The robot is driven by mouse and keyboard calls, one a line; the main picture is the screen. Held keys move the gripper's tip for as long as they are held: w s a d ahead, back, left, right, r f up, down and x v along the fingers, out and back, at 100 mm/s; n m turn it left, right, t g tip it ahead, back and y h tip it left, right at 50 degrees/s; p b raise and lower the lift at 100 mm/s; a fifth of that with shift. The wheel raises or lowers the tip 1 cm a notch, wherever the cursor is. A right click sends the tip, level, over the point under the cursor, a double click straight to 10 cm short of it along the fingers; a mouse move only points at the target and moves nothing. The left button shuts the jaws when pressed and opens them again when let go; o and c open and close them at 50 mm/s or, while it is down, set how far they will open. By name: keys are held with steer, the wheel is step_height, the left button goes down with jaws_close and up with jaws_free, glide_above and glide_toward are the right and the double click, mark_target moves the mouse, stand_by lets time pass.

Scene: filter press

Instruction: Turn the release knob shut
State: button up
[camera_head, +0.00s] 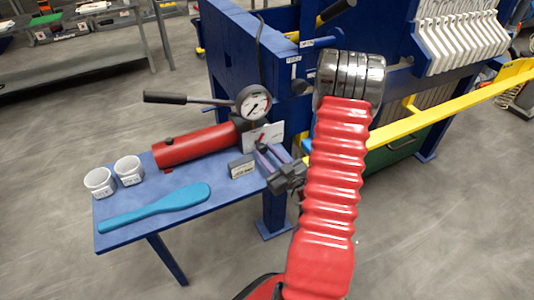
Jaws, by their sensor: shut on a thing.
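The red hand pump (195,146) lies on the blue side table, with a black lever (175,98) and a round pressure gauge (253,103) above it. My gripper (260,148) reaches in from the right to the pump's right end, below the gauge and in front of a white plate. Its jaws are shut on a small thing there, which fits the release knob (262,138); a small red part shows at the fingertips. Most of the knob is hidden by the fingers, and its turn angle cannot be read.
Two white cups (100,181) and a blue paddle (160,206) lie on the table's (215,212) left part. A small labelled block (241,167) stands close to my gripper. The blue press frame (235,50) rises behind; a yellow bar (440,110) runs at right.

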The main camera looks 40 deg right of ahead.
steer(key=shift+c, duration=0.6)
steer(key=shift+n, duration=1.6)
steer(key=shift+a+n+g, duration=0.2)
steer(key=shift+n+g, duration=0.2)
steer(key=shift+n, duration=1.5)
steer(key=o, duration=0.8)
steer(key=shift+c, duration=0.2)
steer(key=shift+s+r, duration=0.1)
